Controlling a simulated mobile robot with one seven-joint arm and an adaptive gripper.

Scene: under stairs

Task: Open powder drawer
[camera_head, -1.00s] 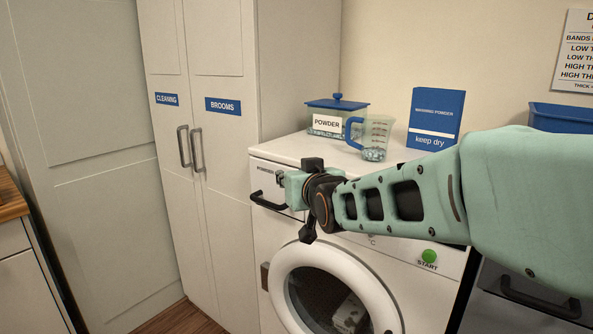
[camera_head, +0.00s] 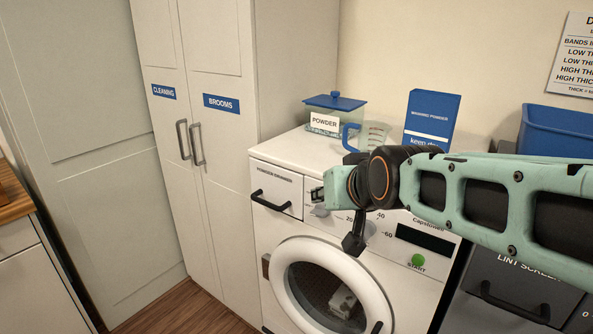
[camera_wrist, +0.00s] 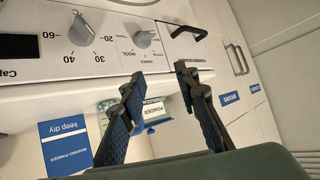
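The powder drawer (camera_head: 277,187) is at the top left of the white washing machine's front, with its label and black bar handle (camera_head: 270,201) in plain sight. Its front looks flush with the machine, so it appears shut. In the wrist view the drawer handle (camera_wrist: 188,32) is near the top, beyond the fingers. My gripper (camera_wrist: 160,78) is open and empty, its two dark fingers apart. In the head view its teal body is right of the drawer, in front of the dials, clear of the handle. Its fingertips are mostly hidden there.
On the machine top (camera_head: 283,149) stand a lidded powder box (camera_head: 324,123), a measuring jug (camera_head: 375,134) and a blue washing powder carton (camera_head: 432,116). The round door (camera_head: 285,290) is below. A tall cupboard (camera_head: 215,140) with handles stands close on the left.

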